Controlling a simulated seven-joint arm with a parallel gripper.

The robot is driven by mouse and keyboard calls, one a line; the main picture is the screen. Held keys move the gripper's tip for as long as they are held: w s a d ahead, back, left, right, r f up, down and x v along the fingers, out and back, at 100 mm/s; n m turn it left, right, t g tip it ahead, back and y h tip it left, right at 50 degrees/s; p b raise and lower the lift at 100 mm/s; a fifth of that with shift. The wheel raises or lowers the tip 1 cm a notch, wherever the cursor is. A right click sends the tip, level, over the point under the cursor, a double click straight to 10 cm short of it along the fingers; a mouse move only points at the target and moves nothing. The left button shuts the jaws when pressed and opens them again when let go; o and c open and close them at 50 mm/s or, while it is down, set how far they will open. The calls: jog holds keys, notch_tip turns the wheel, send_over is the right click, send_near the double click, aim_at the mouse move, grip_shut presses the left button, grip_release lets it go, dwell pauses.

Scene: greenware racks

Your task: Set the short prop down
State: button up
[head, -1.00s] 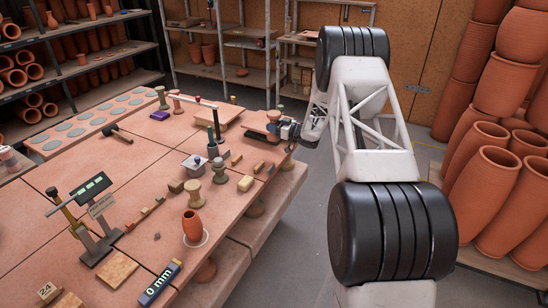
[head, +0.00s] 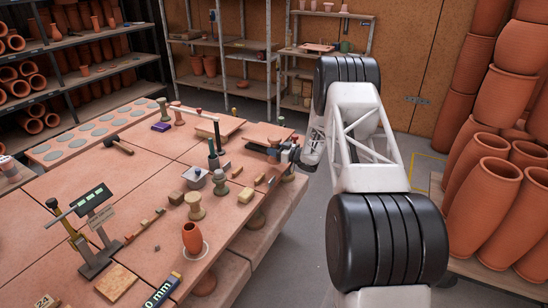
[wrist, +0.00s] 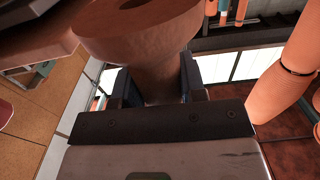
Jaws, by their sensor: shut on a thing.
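My gripper (wrist: 157,88) is shut on a brown, spool-shaped prop (wrist: 150,32). In the wrist view the prop's narrow stem sits between the two fingers and its wide round flange shows above them. In the head view my gripper (head: 283,154) is at the far right edge of the table, close to a raised slab (head: 265,134). The held prop is too small and covered there to make out clearly. I cannot tell whether its other end touches anything. A tan spool-shaped prop (head: 195,208) and a grey-green one (head: 220,184) stand on the table.
A terracotta cup (head: 191,238) stands near the table's front right. A grey box (head: 195,178), a dark post (head: 213,148) and small blocks stand near the middle. A scale (head: 97,240) is at left. Large clay pots (head: 485,200) stack at right. The table's left middle is mostly bare.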

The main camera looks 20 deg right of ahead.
jog(key=shift+f, duration=0.1)
jog(key=shift+f, duration=1.75)
jog(key=shift+f, duration=0.1)
jog(key=o, duration=1.1)
jog(key=shift+s+d, duration=0.25)
jog(key=shift+d, duration=0.05)
jog(key=v, duration=1.1)
jog(key=shift+s, duration=0.1)
